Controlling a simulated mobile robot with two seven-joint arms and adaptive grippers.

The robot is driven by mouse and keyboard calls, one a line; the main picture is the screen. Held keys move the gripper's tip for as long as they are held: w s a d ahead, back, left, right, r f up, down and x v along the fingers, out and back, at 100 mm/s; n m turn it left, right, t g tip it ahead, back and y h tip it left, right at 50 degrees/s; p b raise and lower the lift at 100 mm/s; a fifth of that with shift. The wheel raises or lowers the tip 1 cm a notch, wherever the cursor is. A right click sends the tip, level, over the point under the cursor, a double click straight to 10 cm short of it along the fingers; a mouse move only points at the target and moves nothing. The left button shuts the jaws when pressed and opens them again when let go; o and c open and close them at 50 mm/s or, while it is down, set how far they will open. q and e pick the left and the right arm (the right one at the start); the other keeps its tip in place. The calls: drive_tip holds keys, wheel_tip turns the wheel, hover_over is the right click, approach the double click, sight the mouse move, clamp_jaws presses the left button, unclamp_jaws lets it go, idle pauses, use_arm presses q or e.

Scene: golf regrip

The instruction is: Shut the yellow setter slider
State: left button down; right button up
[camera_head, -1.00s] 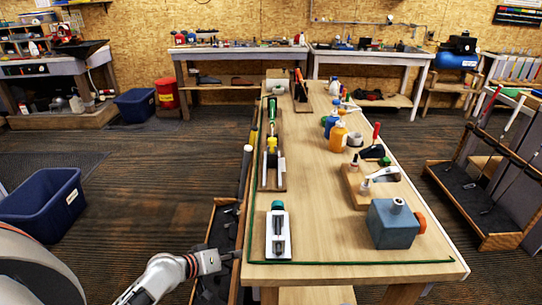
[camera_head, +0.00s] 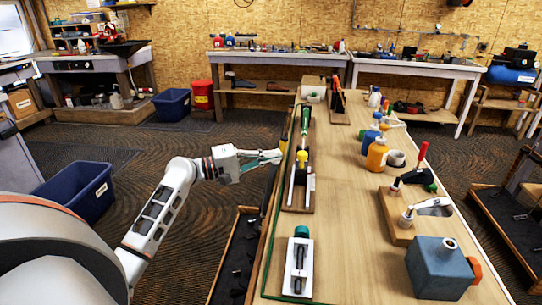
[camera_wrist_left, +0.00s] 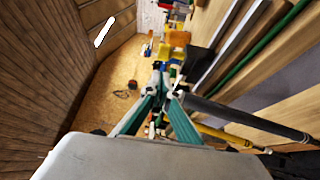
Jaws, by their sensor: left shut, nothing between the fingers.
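The setter is a long wooden base (camera_head: 300,205) with pale upright rails, lying along the left side of the workbench in the head view. In the left wrist view the fingers (camera_wrist_left: 162,72) meet at the tips. My right gripper is not in view.
A white fixture with a green knob (camera_head: 299,265) stands near the bench front. Bottles (camera_head: 377,155), a clamp on a wooden block (camera_head: 398,220) and a blue-grey box (camera_head: 440,268) line the right side. The middle of the bench (camera_head: 345,220) is clear.

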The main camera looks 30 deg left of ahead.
sight(302, 164)
use_arm(q)
drive_tip(key=p+x, duration=0.1)
drive_tip(key=x, duration=0.6)
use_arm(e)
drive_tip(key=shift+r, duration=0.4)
use_arm(q)
drive_tip(key=shift+s, duration=0.15)
drive_tip(key=shift+s+d, duration=0.15)
drive_tip(key=shift+s, duration=0.2)
drive_tip(key=s, duration=0.1)
drive_tip(key=s+d, duration=0.1)
drive_tip(key=s, duration=0.1)
drive_tip(key=s+d+p, duration=0.1)
drive_tip(key=shift+s+d+f, duration=0.1)
drive_tip(key=shift+s, duration=0.15)
drive_tip(key=shift+s+d, duration=0.2)
drive_tip(key=shift+s, duration=0.05)
drive_tip(key=shift+f, duration=0.1)
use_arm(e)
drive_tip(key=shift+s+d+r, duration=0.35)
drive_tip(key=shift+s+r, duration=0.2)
